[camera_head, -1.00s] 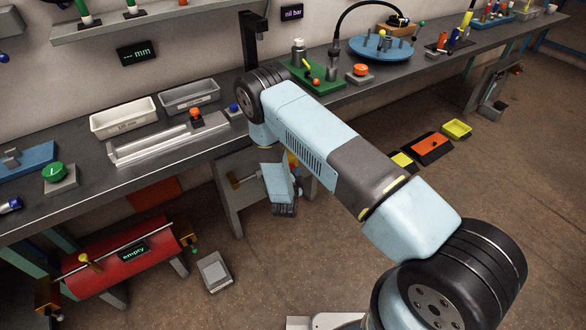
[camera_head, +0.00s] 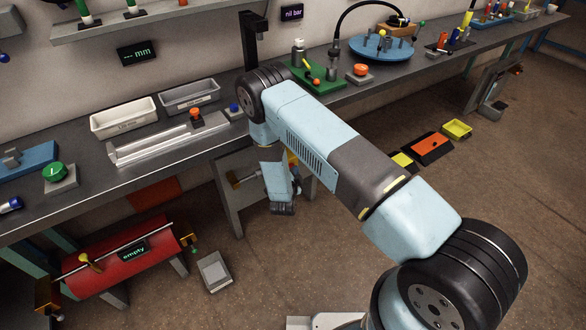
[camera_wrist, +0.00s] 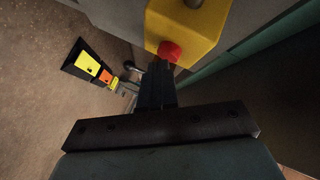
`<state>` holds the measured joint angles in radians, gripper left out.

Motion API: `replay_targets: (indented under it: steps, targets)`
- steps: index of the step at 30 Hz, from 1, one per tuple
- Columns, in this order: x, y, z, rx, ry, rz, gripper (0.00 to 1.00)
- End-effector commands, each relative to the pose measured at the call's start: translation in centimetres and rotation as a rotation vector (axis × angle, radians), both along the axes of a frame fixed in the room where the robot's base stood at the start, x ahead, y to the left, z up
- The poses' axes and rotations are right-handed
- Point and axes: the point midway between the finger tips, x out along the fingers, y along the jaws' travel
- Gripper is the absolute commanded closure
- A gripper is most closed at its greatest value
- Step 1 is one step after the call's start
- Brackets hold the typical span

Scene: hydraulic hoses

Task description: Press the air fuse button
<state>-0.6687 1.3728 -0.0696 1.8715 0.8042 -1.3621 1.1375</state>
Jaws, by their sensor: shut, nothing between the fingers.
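A red button (camera_wrist: 169,50) sticks out of a yellow box (camera_wrist: 190,22) at the top of the wrist view. My gripper (camera_wrist: 157,72) is shut and empty, its dark fingers pointing at the red button. The fingertips are very close to the button, and I cannot tell whether they touch it. In the head view my arm hides my fingers and the button. Only a small bit of yellow (camera_head: 292,158) shows beside my lower arm link, under the bench.
The grey bench (camera_head: 120,170) runs along the wall above, with trays and fixtures on it. An orange-and-black floor pad (camera_head: 427,146) lies to the right on mostly clear floor.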

Motion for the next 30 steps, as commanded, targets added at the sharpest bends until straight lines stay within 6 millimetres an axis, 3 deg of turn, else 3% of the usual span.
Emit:
replay_targets:
  steps: [30]
  targets:
    - [-1.5,-1.0,0.0,0.0,0.0,0.0,1.0]
